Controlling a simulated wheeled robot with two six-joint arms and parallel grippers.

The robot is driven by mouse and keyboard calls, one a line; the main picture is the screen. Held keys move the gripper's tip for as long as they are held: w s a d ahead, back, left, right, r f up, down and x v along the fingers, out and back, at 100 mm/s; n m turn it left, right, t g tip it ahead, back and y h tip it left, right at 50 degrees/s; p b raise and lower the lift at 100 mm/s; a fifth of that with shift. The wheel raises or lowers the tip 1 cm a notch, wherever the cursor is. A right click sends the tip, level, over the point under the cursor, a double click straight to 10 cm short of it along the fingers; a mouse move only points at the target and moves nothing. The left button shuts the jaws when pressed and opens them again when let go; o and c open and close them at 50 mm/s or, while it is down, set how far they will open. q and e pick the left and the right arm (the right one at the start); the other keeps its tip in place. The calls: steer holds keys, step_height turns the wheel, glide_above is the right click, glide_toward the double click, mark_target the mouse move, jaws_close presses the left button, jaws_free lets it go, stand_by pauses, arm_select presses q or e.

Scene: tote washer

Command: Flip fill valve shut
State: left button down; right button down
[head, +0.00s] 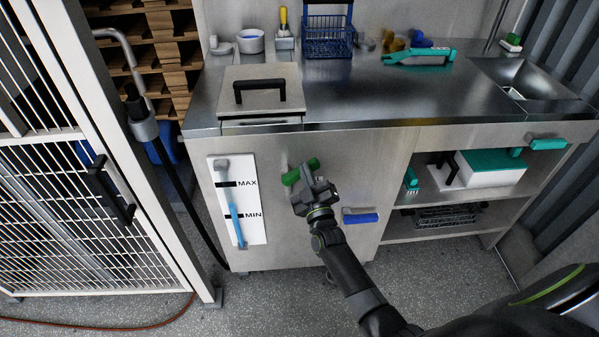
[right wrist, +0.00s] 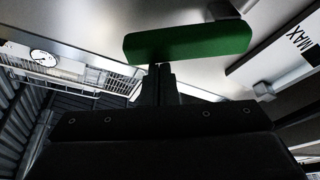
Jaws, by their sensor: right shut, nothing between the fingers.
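A green valve handle (head: 291,178) sits on the steel cabinet front, right of the level gauge. It lies near horizontal, its right end a little higher. My right gripper (head: 308,183) is shut and empty, just below the handle, and hides part of its middle. In the right wrist view the green handle (right wrist: 188,42) spans above the shut fingertips (right wrist: 160,68). I cannot tell whether they touch it. A blue handle (head: 360,217) lies level on the same front, lower right. The frames do not label which is the fill valve. My left gripper is not in view.
A lidded steel box top (head: 270,75) with a black handle stands above. A mesh gate (head: 50,200) is at left. Open shelves (head: 440,230) are at right. The floor in front is clear.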

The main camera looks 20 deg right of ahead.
arm_select(q)
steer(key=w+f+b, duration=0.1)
steer(key=b, duration=0.2)
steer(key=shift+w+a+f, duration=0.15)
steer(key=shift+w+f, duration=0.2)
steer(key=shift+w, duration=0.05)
arm_select(e)
steer(key=f+m+h, duration=0.1)
steer(key=m, duration=0.2)
steer(key=d+f+m+h, duration=0.1)
steer(key=m+h, duration=0.1)
steer(key=m, duration=0.1)
steer(key=d+f+m+h, duration=0.1)
steer(key=f+m, duration=0.1)
steer(key=m, duration=0.1)
steer(key=shift+s+d+m+h, duration=0.2)
steer(key=shift+s+m+h, duration=0.1)
steer(key=shift+s, duration=0.05)
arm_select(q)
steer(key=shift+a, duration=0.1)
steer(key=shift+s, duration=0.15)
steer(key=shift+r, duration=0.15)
